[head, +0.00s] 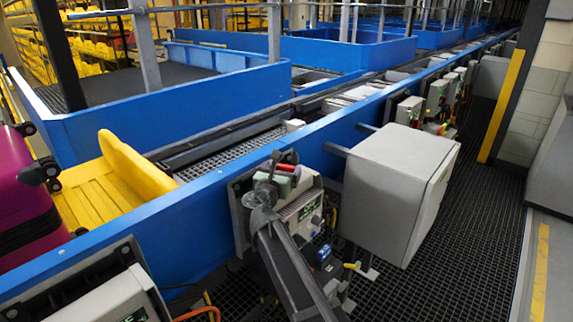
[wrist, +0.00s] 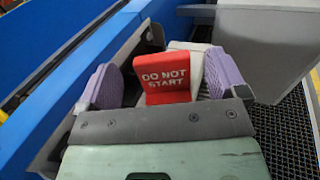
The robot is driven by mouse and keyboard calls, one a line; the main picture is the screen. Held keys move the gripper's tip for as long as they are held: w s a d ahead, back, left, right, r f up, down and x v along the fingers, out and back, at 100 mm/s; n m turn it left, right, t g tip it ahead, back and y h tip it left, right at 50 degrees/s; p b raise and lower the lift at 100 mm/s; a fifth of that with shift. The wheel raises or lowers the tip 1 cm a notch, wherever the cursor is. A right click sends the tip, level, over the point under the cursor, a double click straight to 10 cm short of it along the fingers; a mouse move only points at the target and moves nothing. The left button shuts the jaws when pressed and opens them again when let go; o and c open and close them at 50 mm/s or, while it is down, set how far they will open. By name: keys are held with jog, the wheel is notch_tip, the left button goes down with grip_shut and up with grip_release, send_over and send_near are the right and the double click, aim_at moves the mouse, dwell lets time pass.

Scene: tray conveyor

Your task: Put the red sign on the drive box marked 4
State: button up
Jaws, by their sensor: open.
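The red sign (wrist: 167,83), lettered DO NOT START, stands upright between my finger pads in the wrist view. It is a small red patch in the head view (head: 287,168), at the top of a grey-white drive box (head: 303,207). The pale box top shows behind the sign in the wrist view (wrist: 190,62). My gripper (wrist: 162,78) is open, with one purple pad on each side of the sign and a gap visible at the left. It also shows over the box in the head view (head: 275,178). The box's number is not readable, and the sign's lower contact is unclear.
A large grey cabinet (head: 392,190) stands close right of the drive box. The blue conveyor wall (head: 215,195) runs along the left. More drive boxes (head: 408,110) line the wall farther back. Another box (head: 110,300) is at the front left. Dark grating (head: 460,230) is clear at right.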

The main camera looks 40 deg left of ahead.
jog(key=v, duration=0.7)
jog(key=shift+w+d, duration=0.1)
jog(key=w+d+f+m+g+h, duration=0.2)
jog(key=w+d+f+m+h, duration=0.3)
jog(key=d, duration=0.7)
jog(key=w+d+f+m+g+h, duration=0.1)
jog(key=w+d+m+g+h, duration=0.15)
jog(key=d+m, duration=0.7)
jog(key=w+d+f+m+g+h, duration=0.2)
jog(key=w+d+f+m, duration=0.15)
jog(key=d, duration=1.05)
jog(key=s+d+f+m+g, duration=0.3)
jog(key=d+m, duration=0.3)
jog(key=d, duration=0.4)
jog(key=s+d+f+m+g, duration=0.2)
jog(key=d+m+g, duration=0.3)
jog(key=d, duration=0.4)
jog(key=s+d+f+m+g+y, duration=0.2)
jog(key=s+d+m+y, duration=0.2)
jog(key=s+d+m, duration=0.4)
jog(key=s+m, duration=0.2)
jog(key=shift+d+f+m+g, duration=0.3)
jog(key=shift+g, duration=0.05)
